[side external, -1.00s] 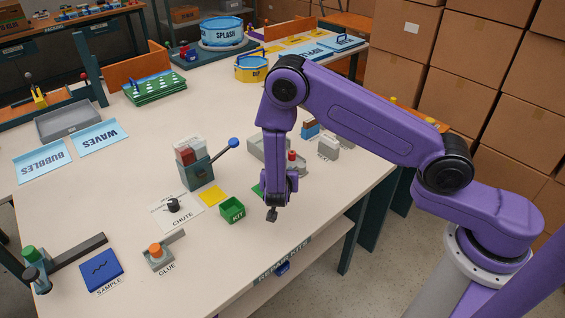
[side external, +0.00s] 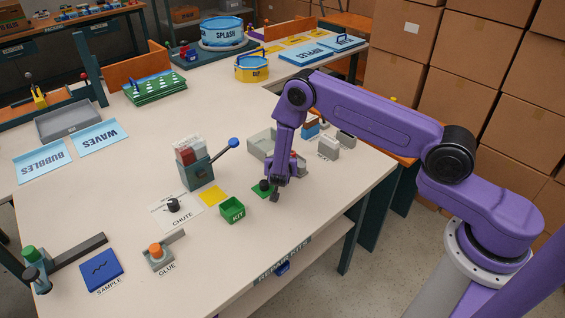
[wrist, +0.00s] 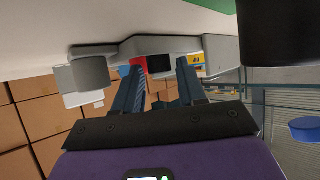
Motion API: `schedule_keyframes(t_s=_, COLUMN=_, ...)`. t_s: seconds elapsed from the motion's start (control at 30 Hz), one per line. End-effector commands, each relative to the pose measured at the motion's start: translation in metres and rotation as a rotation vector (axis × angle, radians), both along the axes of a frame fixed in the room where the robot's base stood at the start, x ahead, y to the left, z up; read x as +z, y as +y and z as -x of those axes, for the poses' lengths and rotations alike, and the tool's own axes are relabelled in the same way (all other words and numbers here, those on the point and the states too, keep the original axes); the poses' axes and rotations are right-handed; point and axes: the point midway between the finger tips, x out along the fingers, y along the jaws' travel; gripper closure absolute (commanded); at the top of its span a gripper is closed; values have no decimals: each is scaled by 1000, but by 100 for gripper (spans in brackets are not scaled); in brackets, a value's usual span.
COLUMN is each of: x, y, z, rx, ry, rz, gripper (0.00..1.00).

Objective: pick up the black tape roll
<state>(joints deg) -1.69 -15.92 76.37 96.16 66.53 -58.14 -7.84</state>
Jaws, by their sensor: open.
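A small black roll (side external: 263,185), which looks like the black tape roll, sits on a green square (side external: 258,193) on the table. In the wrist view a large dark shape (wrist: 283,32) at the upper right, beside a green edge, appears to be the same roll up close. My gripper (side external: 275,197) is just right of the roll in the side view, tilted and apart from it as far as I can see. In the wrist view its two fingers (wrist: 160,66) are spread with nothing held between them. Another black round piece (side external: 173,204) sits on the CHUTE card.
A green KIT box (side external: 232,209) and a yellow square (side external: 213,196) lie left of the gripper. A grey tray (side external: 262,143) and a grey block (side external: 328,147) stand behind it. The table's front edge is close.

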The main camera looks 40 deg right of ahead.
Motion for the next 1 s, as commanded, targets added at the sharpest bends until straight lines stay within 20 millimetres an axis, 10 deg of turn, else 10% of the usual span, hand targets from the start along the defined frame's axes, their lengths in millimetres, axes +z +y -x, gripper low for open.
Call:
schedule_keyframes(t_s=0.33, x=-5, y=-6, z=-6, rx=0, ry=-1, rz=-1, gripper=60)
schedule_keyframes(t_s=0.5, x=-5, y=-6, z=-6, rx=0, ry=-1, rz=-1, gripper=100)
schedule_keyframes(t_s=1.0, x=0, y=-6, z=-6, rx=0, ry=-1, rz=-1, gripper=100)
